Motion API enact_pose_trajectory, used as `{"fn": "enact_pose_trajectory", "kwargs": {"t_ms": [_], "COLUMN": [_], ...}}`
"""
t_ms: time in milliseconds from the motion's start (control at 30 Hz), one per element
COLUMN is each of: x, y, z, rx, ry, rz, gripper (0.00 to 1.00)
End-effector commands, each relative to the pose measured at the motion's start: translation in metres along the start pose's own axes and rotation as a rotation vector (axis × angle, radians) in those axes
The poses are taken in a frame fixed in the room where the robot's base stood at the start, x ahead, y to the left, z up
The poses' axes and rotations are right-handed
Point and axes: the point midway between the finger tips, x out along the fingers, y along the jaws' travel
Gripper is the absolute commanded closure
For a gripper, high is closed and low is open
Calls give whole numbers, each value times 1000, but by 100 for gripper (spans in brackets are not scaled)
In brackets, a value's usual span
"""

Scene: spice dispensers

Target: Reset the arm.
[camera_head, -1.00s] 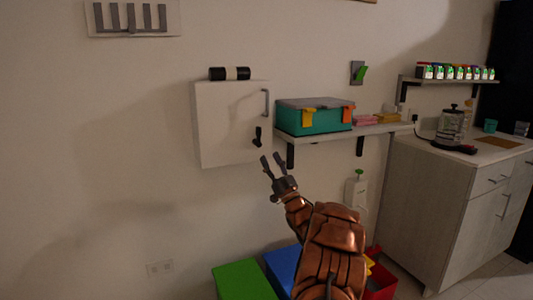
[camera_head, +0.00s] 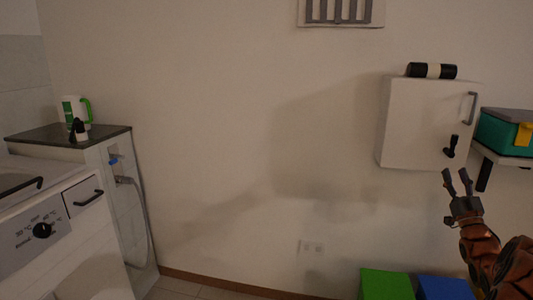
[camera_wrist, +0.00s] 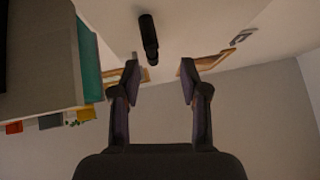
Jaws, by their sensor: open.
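My gripper (camera_head: 457,183) is at the right of the head view, raised in front of the wall, its two fingers apart with nothing between them. It appears just below the white wall cabinet (camera_head: 425,125). In the wrist view my gripper (camera_wrist: 158,82) also shows open and empty, with both fingers spread. My copper-coloured arm reaches up from the lower right corner of the head view.
A teal box (camera_head: 503,131) sits on a shelf at the right edge. Green (camera_head: 386,284) and blue (camera_head: 444,288) boxes stand below. The middle wall is bare.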

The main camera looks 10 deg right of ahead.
Motion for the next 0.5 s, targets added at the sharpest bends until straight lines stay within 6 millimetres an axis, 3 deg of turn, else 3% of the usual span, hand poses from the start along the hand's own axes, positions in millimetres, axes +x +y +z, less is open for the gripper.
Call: {"fn": "enact_pose_trajectory", "kwargs": {"t_ms": [100, 267, 500], "x": [22, 34, 20], "y": [-26, -63, -125], "z": [15, 39, 66], "rx": [5, 12, 16], "ry": [-124, -326, -640], "rz": [27, 66, 103], "gripper": [56, 56, 56]}}
